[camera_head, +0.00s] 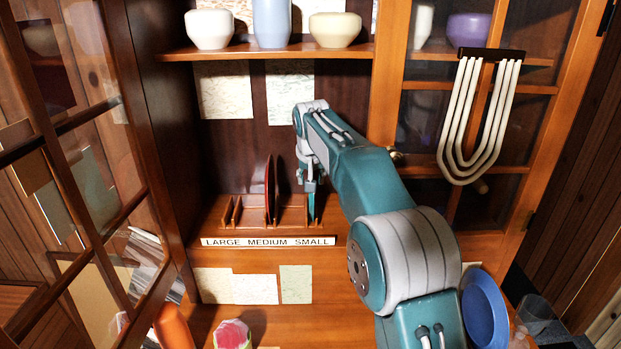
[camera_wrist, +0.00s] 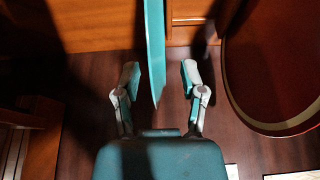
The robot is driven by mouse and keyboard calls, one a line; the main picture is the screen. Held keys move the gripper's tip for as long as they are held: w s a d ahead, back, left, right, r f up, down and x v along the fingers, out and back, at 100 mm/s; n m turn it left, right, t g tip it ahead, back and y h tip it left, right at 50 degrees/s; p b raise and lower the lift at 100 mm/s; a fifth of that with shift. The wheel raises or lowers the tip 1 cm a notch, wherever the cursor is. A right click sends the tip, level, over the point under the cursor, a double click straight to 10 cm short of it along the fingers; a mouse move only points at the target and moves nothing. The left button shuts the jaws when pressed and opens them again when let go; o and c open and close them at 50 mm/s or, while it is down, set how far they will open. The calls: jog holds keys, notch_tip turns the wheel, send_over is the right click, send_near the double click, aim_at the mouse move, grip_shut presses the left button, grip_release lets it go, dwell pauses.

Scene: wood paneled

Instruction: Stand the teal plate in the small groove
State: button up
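The teal plate (camera_wrist: 154,45) shows edge-on in the wrist view, upright between the fingers of my gripper (camera_wrist: 160,78). Both fingers are spread, with a visible gap on each side of the plate. In the head view my gripper (camera_head: 311,178) is over the right end of the wooden rack (camera_head: 240,212), above the word SMALL on the label (camera_head: 268,241). A thin teal edge (camera_head: 312,207) shows there at the small groove. My gripper and arm hide most of the plate, and its exact seating in the groove is hard to see.
A dark red-brown plate (camera_head: 269,190) stands in the rack's middle; it also shows in the wrist view (camera_wrist: 275,60). A shelf with pots (camera_head: 208,29) is above. Open glass doors flank the cabinet. A blue plate (camera_head: 484,312) is at lower right.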

jog(key=v, duration=1.1)
jog(key=shift+s+r, duration=0.15)
jog(key=shift+r, duration=0.2)
jog(key=shift+r, duration=0.1)
jog(key=s+d, duration=0.5)
jog(key=s, duration=0.4)
jog(key=s+d, duration=0.4)
jog(key=s, duration=0.4)
jog(key=s+d+f, duration=0.2)
jog(key=s+f, duration=0.4)
jog(key=s, duration=0.5)
jog(key=s+d+f+t, duration=0.1)
jog(key=s+d+f, duration=0.2)
jog(key=s+f, duration=0.4)
jog(key=s, duration=0.3)
jog(key=shift+s+f, duration=0.3)
jog(key=shift+s, duration=0.05)
jog(key=shift+w+r, duration=0.1)
